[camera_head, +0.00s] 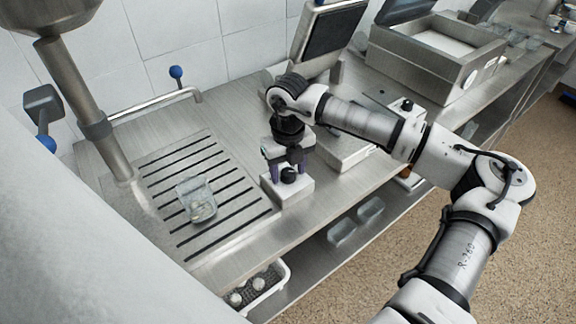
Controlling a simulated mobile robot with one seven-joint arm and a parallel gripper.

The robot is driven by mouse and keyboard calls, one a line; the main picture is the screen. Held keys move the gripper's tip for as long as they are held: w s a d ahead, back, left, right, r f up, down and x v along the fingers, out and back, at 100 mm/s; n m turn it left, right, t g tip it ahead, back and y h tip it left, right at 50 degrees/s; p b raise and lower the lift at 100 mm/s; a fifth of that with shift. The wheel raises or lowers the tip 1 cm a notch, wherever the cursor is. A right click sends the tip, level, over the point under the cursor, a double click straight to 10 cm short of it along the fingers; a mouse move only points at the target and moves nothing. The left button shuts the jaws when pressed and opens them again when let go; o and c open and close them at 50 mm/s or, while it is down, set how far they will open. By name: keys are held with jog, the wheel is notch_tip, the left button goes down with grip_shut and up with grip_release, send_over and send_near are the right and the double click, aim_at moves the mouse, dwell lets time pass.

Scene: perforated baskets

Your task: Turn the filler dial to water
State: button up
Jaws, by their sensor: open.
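A small white box with a round black dial (289,175) on top stands on the steel counter, right of the slotted drain plate. It looks like the filler dial; its marks cannot be read at this size. My gripper (288,169) points down over this box. Its fingers are open, one on each side of the black dial. I cannot tell whether they touch it. Part of the dial's surroundings is hidden by the gripper.
A clear container (197,199) stands on the drain plate (220,232). A second white box with a black knob (406,105) stands beyond my forearm. A screen (335,30) is behind the gripper. A basket (284,272) sits below the counter's front edge.

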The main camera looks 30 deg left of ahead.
jog(key=c, duration=1)
jog(key=shift+o, duration=0.2)
jog(key=shift+f+b, duration=0.1)
jog(key=shift+b, duration=0.35)
jog(key=n+b, duration=0.2)
jog(key=b, duration=0.1)
jog(key=shift+f+n+b, duration=0.2)
jog(key=shift+n+b, duration=0.2)
jog(key=n+b, duration=0.5)
jog(key=shift+r, duration=0.1)
jog(key=n+b, duration=0.2)
jog(key=n, duration=0.2)
jog(key=shift+r+n, duration=0.1)
jog(key=shift+n, duration=0.3)
jog(key=n+b, duration=0.1)
jog(key=n, duration=0.4)
jog(key=shift+r+b, duration=0.1)
jog(key=shift+b, duration=0.3)
jog(key=shift+n, duration=0.3)
